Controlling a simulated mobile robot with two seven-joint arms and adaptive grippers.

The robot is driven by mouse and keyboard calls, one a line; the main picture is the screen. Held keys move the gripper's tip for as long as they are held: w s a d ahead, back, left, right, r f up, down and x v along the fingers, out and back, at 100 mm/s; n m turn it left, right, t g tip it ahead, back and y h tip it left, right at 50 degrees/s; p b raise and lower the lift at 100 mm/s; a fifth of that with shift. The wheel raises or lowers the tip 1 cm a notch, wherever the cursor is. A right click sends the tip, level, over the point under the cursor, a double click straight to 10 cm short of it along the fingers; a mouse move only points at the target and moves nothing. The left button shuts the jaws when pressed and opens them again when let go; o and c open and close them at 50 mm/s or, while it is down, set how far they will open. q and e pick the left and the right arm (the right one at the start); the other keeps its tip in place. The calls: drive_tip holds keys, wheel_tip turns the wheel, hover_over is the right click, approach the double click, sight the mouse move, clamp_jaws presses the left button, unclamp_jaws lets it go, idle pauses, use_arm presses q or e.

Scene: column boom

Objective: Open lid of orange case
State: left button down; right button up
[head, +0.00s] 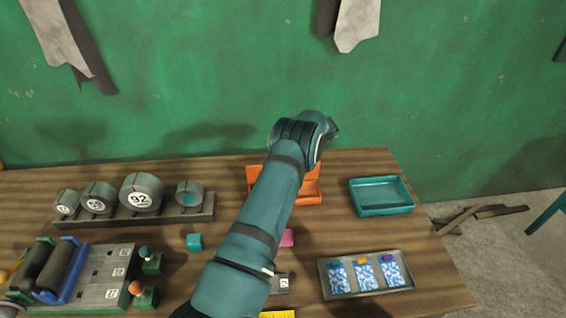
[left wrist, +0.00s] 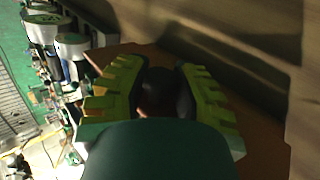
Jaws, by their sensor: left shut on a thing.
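The orange case (head: 307,196) stands on the wooden table at the back middle. My left arm crosses in front and hides much of it. A raised orange part behind its front looks like the lid, but its angle is hard to tell. My left gripper (left wrist: 158,82) shows in the left wrist view, with yellow-green fingers closed around a dark part between them. A brownish-orange surface (left wrist: 262,140), likely the case lid in shade, lies behind the fingers. In the head view the fingers are hidden behind my wrist.
A teal tray (head: 382,210) stands right of the case. A grey tray (head: 318,284) with several blue-patterned packets is in front. A rack (head: 180,214) of grey rolls stands left. A teal cube (head: 194,242) and a pink block (head: 287,238) lie near my arm. A green wall rises behind.

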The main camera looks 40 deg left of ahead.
use_arm(q)
drive_tip(key=c, duration=0.7)
unclamp_jaws()
drive_tip(key=shift+a+r, duration=0.15)
drive_tip(key=shift+o, duration=0.2)
drive_tip(key=v, duration=1.2)
